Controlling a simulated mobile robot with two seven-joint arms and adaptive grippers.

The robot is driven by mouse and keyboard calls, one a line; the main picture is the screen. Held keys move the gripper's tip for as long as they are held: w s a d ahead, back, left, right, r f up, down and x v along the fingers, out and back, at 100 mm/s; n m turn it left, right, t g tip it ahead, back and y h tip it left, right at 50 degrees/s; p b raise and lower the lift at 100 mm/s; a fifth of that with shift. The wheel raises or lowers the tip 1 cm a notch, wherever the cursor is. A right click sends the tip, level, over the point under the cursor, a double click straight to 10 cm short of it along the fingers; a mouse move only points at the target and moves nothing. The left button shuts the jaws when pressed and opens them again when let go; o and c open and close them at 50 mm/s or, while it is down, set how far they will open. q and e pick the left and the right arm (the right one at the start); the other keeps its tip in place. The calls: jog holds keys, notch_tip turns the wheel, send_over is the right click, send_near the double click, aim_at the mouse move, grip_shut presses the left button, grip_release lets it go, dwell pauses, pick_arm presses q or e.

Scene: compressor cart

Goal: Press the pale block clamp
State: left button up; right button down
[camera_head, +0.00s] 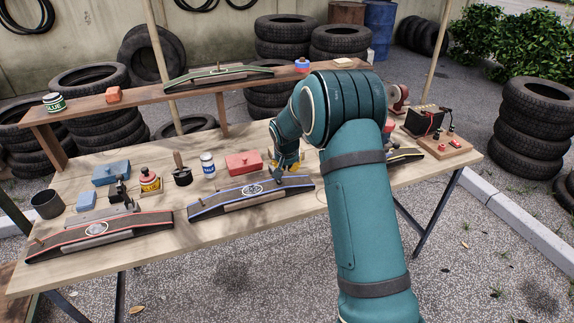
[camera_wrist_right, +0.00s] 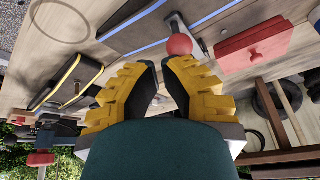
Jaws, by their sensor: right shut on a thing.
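My right gripper (camera_head: 285,170) reaches down at the right end of the blue-edged board (camera_head: 222,202), which has a pale grey bar along its front. In the right wrist view its yellow-and-black fingers (camera_wrist_right: 160,82) are close together, with a small pale thing partly visible between them; I cannot make out what it is. A red ball (camera_wrist_right: 179,45) on a metal lever stands just beyond the fingertips, seemingly apart from them. I cannot tell which part is the pale block clamp. My left gripper is not in view.
A red-edged board (camera_head: 95,232) lies at left. A red box (camera_head: 243,163), a blue-lidded jar (camera_head: 207,164) and a dark pot (camera_head: 181,173) stand behind the blue-edged board. A battery (camera_head: 424,121) is at the right. A raised plank (camera_head: 150,95) runs along the back.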

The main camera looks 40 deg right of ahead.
jog(key=shift+s+a+f, duration=0.15)
jog(key=shift+s+f, duration=0.15)
jog(key=shift+f, duration=0.15)
notch_tip(320, 180, up, 4)
jog(key=d+p, duration=0.2)
jog(key=s+a, duration=0.3)
jog(key=s, duration=0.5)
jog(key=shift+a+r+p, duration=0.25)
jog(key=shift+r+p, duration=0.05)
jog(key=shift+p, duration=0.15)
jog(key=s+a+f+n+g+y, duration=0.15)
jog(key=s+a+f, duration=0.25)
jog(key=a+f, duration=0.45)
jog(key=s+a+f+n+t+y, duration=0.1)
jog(key=s+a+f+n+y, duration=0.2)
jog(key=a+f, duration=0.5)
jog(key=s+a+f+n+g+y, duration=0.1)
jog(key=s+a+f+n+y, duration=0.1)
jog(key=s+a, duration=0.9)
jog(key=shift+s+a+f+g, duration=0.4)
jog(key=shift+a+f, duration=0.25)
jog(key=shift+a, duration=0.6)
